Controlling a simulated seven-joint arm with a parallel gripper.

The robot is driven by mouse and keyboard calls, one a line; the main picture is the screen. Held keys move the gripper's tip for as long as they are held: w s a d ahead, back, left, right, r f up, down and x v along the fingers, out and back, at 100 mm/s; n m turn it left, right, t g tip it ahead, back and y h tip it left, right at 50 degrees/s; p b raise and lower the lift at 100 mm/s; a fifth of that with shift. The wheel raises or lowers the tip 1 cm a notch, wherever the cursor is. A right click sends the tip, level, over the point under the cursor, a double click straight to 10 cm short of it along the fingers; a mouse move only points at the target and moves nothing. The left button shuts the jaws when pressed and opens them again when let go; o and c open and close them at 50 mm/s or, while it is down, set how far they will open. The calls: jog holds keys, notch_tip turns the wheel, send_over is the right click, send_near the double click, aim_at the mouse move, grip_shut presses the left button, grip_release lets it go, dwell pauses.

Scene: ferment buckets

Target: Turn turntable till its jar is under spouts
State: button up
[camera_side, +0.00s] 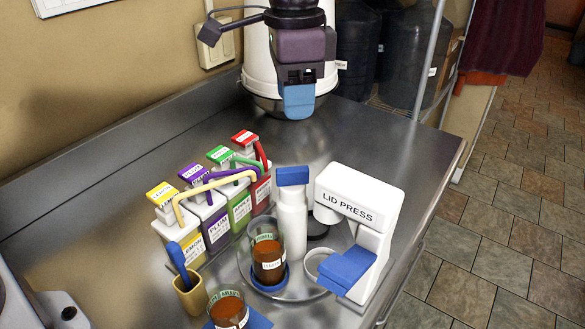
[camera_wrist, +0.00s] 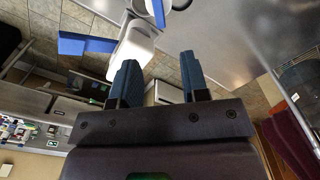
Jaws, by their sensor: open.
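The turntable (camera_side: 300,292) is a shiny round plate on the counter in the side view. A clear jar (camera_side: 267,238) with brown contents and a label stands on a blue pad on it. The spouts are bent coloured tubes, with the yellow one (camera_side: 216,185) in front, reaching out from the dispensers; the jar stands in front of their ends. A white post (camera_side: 293,215) with a blue block on top rises behind the jar. My gripper (camera_side: 298,108) is at the back of the counter, away from the turntable. In the wrist view my gripper (camera_wrist: 160,75) is open and empty.
The white lid press (camera_side: 362,205) with a blue lever (camera_side: 347,268) stands right of the turntable. Labelled dispensers (camera_side: 205,215) line the left. A second brown jar (camera_side: 228,310) and a tan cup (camera_side: 189,295) are in front. The counter between my gripper and the post is clear.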

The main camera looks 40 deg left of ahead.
aim_at(292, 169)
notch_tip(292, 169, down, 13)
jog(key=shift+s+a+f, duration=0.1)
jog(key=shift+s, duration=0.05)
dwell(0.4)
grip_shut()
